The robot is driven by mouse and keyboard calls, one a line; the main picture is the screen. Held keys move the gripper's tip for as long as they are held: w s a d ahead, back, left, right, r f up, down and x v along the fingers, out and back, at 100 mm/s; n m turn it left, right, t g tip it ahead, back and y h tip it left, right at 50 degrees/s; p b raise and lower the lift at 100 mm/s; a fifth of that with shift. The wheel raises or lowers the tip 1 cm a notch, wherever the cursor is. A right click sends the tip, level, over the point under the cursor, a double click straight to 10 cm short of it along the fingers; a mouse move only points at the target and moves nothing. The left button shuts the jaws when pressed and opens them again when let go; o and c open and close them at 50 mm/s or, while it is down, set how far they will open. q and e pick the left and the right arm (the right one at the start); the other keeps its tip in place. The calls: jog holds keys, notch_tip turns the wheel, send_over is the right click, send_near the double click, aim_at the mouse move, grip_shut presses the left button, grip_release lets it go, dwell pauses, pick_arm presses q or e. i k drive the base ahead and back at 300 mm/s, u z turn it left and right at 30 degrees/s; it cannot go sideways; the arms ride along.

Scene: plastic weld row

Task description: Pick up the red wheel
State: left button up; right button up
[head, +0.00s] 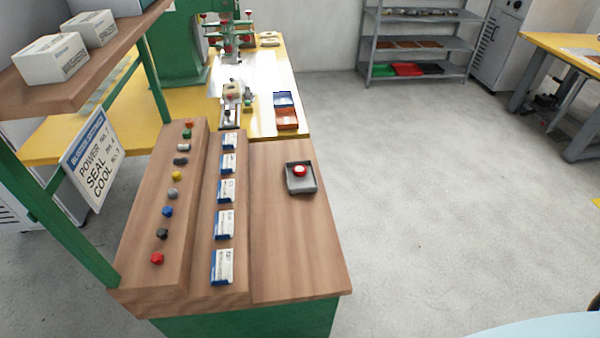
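A small red round piece with a pale centre (299,170) lies in a dark grey square tray (301,189) on the right half of the wooden bench top. Another small red piece (157,258) sits at the near end of a row of coloured pieces on the raised left step. I cannot tell for certain from their shape which one is the wheel. Neither of my grippers is in view.
Several blue-and-white packs (226,191) line the middle step. A green-framed shelf with white boxes (52,60) overhangs the left. A yellow table (275,75) with a green machine (180,45) stands behind. The wooden top (290,245) before the tray is clear.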

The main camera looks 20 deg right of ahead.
aim_at(299, 170)
jog(key=k, duration=1.65)
jog(key=z, duration=1.4)
jog(key=i, duration=5.15)
jog(key=u, duration=4.3)
jog(key=i, duration=0.5)
jog(key=u, duration=0.15)
